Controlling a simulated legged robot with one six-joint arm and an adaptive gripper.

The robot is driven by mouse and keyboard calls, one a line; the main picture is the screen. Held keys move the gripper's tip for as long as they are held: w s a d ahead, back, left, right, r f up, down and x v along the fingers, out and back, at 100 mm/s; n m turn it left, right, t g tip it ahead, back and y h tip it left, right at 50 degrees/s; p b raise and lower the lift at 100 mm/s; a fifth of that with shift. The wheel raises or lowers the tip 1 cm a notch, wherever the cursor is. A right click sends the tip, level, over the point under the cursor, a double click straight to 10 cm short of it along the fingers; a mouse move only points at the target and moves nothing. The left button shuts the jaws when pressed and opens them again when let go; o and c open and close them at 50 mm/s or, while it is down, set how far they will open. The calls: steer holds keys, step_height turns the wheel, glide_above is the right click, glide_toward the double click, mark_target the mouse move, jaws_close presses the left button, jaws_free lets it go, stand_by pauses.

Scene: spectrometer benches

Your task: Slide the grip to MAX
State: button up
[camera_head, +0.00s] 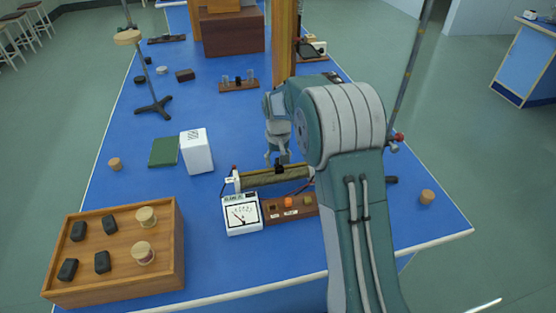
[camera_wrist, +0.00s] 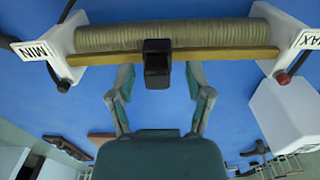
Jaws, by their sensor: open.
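The rheostat has a ribbed coil (camera_wrist: 200,35) with a brass bar along it, between two white end blocks. In the wrist view the MIN label (camera_wrist: 36,50) is on the left and the MAX label (camera_wrist: 306,40) on the right. The black grip (camera_wrist: 157,65) sits on the bar near its middle, slightly nearer MIN. It also shows in the head view (camera_head: 279,169), above the coil. My gripper (camera_wrist: 160,80) is open, with one finger on each side of the grip in the picture; I cannot tell if they touch it. In the head view my gripper (camera_head: 275,155) is just above the rheostat.
A white box (camera_head: 196,151) stands left of the rheostat, near the MAX end. A meter (camera_head: 241,215) and a small wooden panel (camera_head: 290,208) lie in front. A wooden tray (camera_head: 120,272) with dark and round pieces is front left. A wooden post (camera_head: 284,45) stands behind.

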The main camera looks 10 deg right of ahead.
mark_target(243, 173)
steer(key=shift+d, duration=0.15)
jaws_close()
steer(key=a, duration=1.1)
steer(key=shift+d, duration=0.25)
steer(key=shift+c, duration=2.1)
jaws_free()
steer(key=o, duration=0.4)
steer(key=shift+a+f, duration=0.1)
steer(key=shift+a, duration=0.35)
steer(key=shift+d+r, duration=0.25)
steer(key=shift+a+r, duration=0.15)
steer(key=shift+r, duration=2.75)
steer(key=shift+a+r, duration=0.1)
steer(key=shift+r, duration=2.75)
